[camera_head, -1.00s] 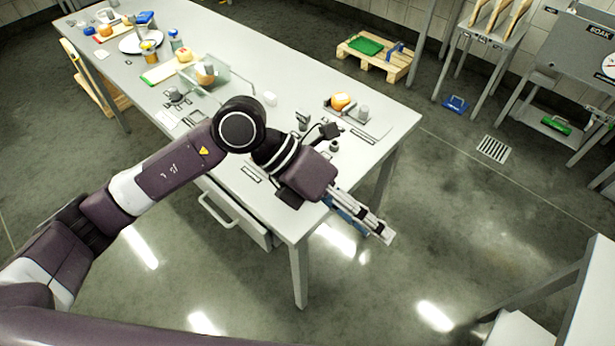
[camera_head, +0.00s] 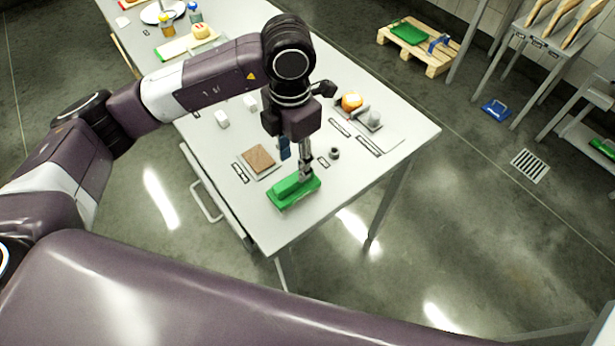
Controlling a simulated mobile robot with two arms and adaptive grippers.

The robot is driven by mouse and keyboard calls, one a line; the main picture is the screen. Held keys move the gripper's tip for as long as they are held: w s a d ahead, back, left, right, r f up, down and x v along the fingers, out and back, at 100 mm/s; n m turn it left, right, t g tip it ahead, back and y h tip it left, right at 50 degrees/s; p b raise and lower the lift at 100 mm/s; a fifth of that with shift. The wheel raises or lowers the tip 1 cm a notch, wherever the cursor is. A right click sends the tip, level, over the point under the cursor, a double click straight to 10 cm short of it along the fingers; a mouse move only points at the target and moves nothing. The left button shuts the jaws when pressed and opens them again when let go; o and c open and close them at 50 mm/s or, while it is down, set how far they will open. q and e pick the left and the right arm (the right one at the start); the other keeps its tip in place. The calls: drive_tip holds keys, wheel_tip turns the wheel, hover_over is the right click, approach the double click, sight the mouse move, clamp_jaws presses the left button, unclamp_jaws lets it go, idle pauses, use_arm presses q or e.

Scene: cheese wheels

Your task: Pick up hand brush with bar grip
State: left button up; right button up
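A green hand brush (camera_head: 283,193) lies at the near corner of the table. A raised bar seems to run along its top. My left gripper (camera_head: 305,177) points down at the right end of this brush. Its fingertips are at or just over the bar and look close together. Whether they touch or grip it cannot be told, as the fingers are small and hide part of the brush. My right gripper is not in view.
On the table (camera_head: 400,150), a brown slab on a pale plate (camera_head: 262,162), a small dark cylinder (camera_head: 335,153) and an orange round item (camera_head: 351,100) stand nearby. A pallet (camera_head: 425,58) and a blue item (camera_head: 496,110) are on the floor.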

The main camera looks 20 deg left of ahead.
sight(293, 178)
use_arm(q)
drive_tip(key=f, duration=0.1)
drive_tip(key=f+p, duration=0.2)
drive_tip(key=shift+s+a+f, duration=0.3)
drive_tip(key=shift+s+a, duration=0.05)
drive_tip(key=f, duration=0.1)
drive_tip(key=f+p, duration=0.1)
drive_tip(key=shift+w+d+f, duration=0.1)
drive_tip(key=shift+w+f, duration=0.15)
drive_tip(key=shift+f, duration=0.5)
drive_tip(key=shift+c, duration=0.2)
drive_tip(key=c, duration=0.8)
drive_tip(key=shift+c, duration=0.9)
clamp_jaws()
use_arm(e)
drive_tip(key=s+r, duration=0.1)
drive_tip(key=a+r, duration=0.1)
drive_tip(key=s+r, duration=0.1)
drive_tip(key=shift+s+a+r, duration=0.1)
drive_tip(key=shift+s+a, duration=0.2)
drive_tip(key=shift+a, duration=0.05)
